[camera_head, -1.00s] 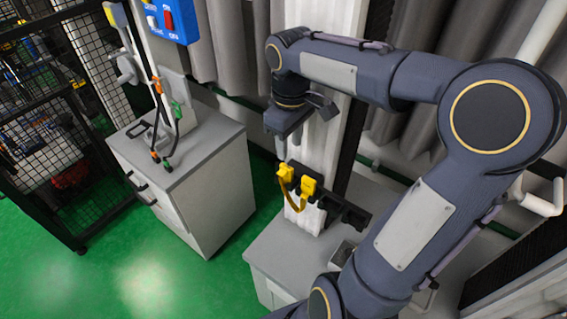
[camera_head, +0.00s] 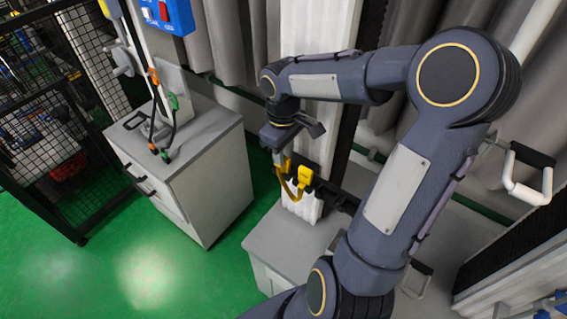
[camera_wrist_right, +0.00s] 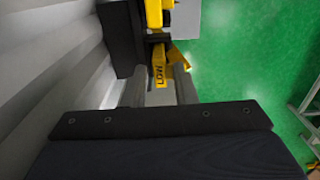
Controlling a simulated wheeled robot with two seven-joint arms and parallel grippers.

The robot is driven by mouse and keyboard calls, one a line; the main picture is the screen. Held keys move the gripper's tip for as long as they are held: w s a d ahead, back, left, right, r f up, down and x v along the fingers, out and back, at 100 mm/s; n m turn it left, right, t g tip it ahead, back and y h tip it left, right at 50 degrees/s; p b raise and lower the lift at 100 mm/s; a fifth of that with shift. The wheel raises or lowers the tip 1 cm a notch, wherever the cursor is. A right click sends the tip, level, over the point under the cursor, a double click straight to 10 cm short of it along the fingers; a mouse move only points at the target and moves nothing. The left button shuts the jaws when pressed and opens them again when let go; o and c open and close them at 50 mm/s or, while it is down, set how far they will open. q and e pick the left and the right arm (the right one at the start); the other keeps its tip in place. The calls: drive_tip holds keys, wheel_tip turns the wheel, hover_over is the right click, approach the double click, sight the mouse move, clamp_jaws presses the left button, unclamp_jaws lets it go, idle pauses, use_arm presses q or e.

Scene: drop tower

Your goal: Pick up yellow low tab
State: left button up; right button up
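The yellow low tab, with dark letters that seem to read "LOW", shows in the right wrist view (camera_wrist_right: 160,75). It lies between the fingertips of my right gripper (camera_wrist_right: 160,92), with a gap on each side. In the head view my right gripper (camera_head: 282,152) points down over the left of two yellow pieces (camera_head: 285,166) on a dark bracket, partly hiding it. A second yellow piece (camera_head: 304,178) sits just to the right, and a yellow strap (camera_head: 290,192) hangs below them. My left gripper is not in view.
A white-grey cabinet (camera_head: 215,190) with cables on top stands to the left, and a blue switch box (camera_head: 170,14) is above it. A low grey cabinet (camera_head: 285,237) stands below the bracket. Curtains hang behind. Green floor is open at lower left.

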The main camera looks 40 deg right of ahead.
clamp_jaws()
drive_tip(key=shift+r, duration=0.5)
wheel_tip(320, 180, up, 2)
drive_tip(key=shift+r+b, duration=0.15)
drive_tip(key=shift+b, duration=0.4)
drive_tip(key=s+a+r+b, duration=0.2)
drive_tip(key=s+a+r, duration=0.4)
drive_tip(key=a+r, duration=0.3)
drive_tip(key=a, duration=0.3)
drive_tip(key=shift+s+a+r, duration=0.15)
drive_tip(key=shift+s+r, duration=0.25)
drive_tip(key=shift+r, duration=0.1)
